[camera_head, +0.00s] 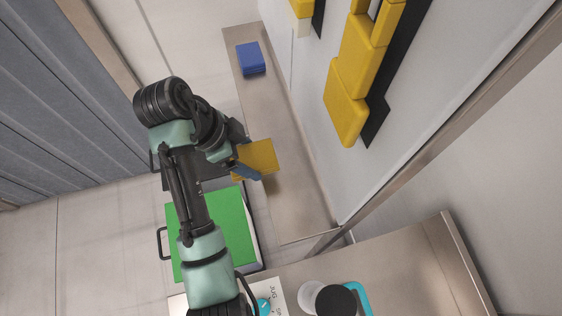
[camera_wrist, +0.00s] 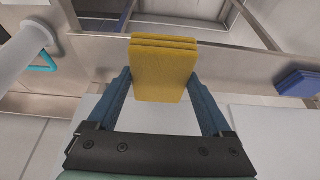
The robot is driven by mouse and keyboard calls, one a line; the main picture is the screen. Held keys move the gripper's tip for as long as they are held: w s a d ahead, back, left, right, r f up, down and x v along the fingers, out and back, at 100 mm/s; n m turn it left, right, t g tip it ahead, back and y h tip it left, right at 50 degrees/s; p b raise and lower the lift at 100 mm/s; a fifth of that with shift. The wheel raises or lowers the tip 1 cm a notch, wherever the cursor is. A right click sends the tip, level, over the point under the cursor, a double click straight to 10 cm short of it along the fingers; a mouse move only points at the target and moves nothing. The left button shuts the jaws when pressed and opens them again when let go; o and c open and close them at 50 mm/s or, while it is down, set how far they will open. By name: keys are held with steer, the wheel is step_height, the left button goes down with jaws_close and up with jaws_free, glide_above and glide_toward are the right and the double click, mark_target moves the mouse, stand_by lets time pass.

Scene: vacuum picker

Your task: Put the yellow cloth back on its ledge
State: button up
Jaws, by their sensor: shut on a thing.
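The yellow cloth (camera_head: 258,157) is a folded, layered block between the fingers of my gripper (camera_head: 246,162). In the wrist view the cloth (camera_wrist: 163,72) sits between the two blue fingers of my gripper (camera_wrist: 160,80), which is shut on it. The ledge (camera_head: 292,175) is a long grey-beige strip along the white wall. The cloth shows over the ledge's left edge in the head view; I cannot tell its exact height or whether it touches. The ledge also shows in the wrist view (camera_wrist: 235,68) behind the cloth.
A folded blue cloth (camera_head: 251,58) lies at the ledge's far end. A green-topped box (camera_head: 215,225) with a handle stands below my arm. A dark-topped jug (camera_head: 337,299) with a cyan handle is at the bottom. Yellow blocks (camera_head: 355,75) project from the wall. The ledge's middle is clear.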

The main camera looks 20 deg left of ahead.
mark_target(270, 152)
steer(key=w+d, duration=0.1)
steer(key=d, duration=0.1)
steer(key=w+d+b, duration=0.1)
steer(key=w+d, duration=0.1)
steer(key=d, duration=0.1)
steer(key=shift+w+d+f+b, duration=0.3)
steer(key=shift+w+f+b, duration=0.05)
steer(key=shift+f+b, duration=0.05)
step_height(270, 152, down, 6)
steer(key=shift+r+p, duration=0.25)
steer(key=shift+p, duration=0.45)
steer(key=shift+f, duration=0.5)
steer(key=o, duration=1.1)
steer(key=shift+w, duration=0.1)
steer(key=p+v, duration=0.2)
steer(key=v, duration=0.9)
steer(key=shift+w+d+p, duration=0.1)
steer(key=shift+d+p, duration=0.15)
steer(key=shift+p, duration=0.1)
steer(key=shift+a+r+p, duration=0.3)
steer(key=shift+r+p, duration=0.35)
steer(key=shift+p, duration=0.1)
steer(key=shift+s, duration=0.3)
